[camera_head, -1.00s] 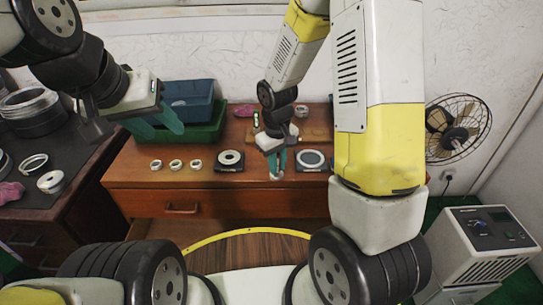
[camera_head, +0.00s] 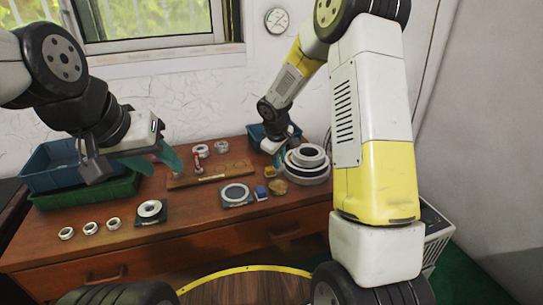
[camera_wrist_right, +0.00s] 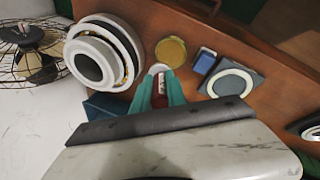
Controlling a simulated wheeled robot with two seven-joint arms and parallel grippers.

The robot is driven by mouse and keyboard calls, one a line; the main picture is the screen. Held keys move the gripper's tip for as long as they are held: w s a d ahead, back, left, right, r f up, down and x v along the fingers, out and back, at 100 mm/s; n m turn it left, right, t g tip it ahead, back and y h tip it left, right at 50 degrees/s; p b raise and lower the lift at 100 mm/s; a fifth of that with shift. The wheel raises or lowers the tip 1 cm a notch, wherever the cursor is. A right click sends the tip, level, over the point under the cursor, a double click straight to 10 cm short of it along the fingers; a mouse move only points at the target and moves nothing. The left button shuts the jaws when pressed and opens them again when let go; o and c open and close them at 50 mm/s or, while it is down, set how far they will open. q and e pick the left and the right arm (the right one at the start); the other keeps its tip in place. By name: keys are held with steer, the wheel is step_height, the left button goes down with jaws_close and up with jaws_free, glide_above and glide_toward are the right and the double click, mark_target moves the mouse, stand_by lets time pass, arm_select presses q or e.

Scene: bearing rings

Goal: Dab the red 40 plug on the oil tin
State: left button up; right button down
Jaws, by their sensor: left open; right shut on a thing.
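My right gripper (camera_head: 279,158) is over the back right of the table, beside the stack of rings. In the right wrist view its teal fingers (camera_wrist_right: 160,92) are shut on the red plug (camera_wrist_right: 160,87), which has a pale end; a number cannot be read. The oil tin (camera_wrist_right: 171,51) looks like a round gold disc just beyond the plug in that view, apart from it in the picture. In the head view the tin (camera_head: 278,187) lies on the table in front of the right gripper. My left gripper (camera_head: 156,163) is open and empty near the green bin.
A stack of pale rings (camera_head: 308,160) stands right of the tin, and a small blue box (camera_head: 261,192) left of it. A ring on a dark plate (camera_head: 237,195), a wooden board (camera_head: 212,172), and blue and green bins (camera_head: 85,193) are further left. The table's front strip is clear.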

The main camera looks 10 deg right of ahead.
steer(key=shift+a+f, duration=0.1)
steer(key=shift+f, duration=2.65)
steer(key=shift+s+f, duration=0.1)
steer(key=shift+f, duration=0.7)
steer(key=shift+r, duration=3.55)
